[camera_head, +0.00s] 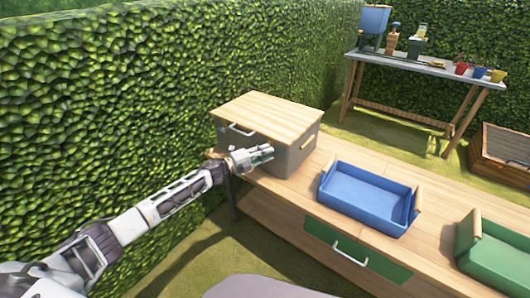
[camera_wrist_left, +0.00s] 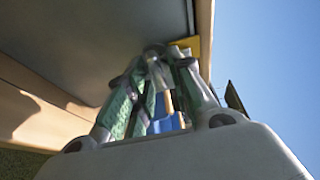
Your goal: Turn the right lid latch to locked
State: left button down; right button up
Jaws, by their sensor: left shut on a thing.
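A grey box with a pale wooden lid (camera_head: 267,115) stands at the left end of the wooden bench; the lid is down. My left gripper (camera_head: 267,152) is at the front of this box, close under the lid's front edge. In the left wrist view its two fingers (camera_wrist_left: 157,55) come together, shut, at the box's grey front beneath the lid. A small yellow piece (camera_wrist_left: 188,44), which looks like part of the right lid latch, shows at the fingertips. The fingers hide most of the latch, so its turn cannot be read. My right gripper is not in view.
A white handle (camera_head: 241,130) is on the box's front, left of my gripper. A blue tray (camera_head: 366,205) and a green tray (camera_head: 487,262) stand further right on the bench. A hedge (camera_head: 110,100) rises close behind my left arm. A work table (camera_head: 420,68) stands behind.

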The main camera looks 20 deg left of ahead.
pick_arm(q)
jog(key=shift+f, duration=0.1)
jog(key=c, duration=1.5)
grip_release()
jog(key=v, duration=1.2)
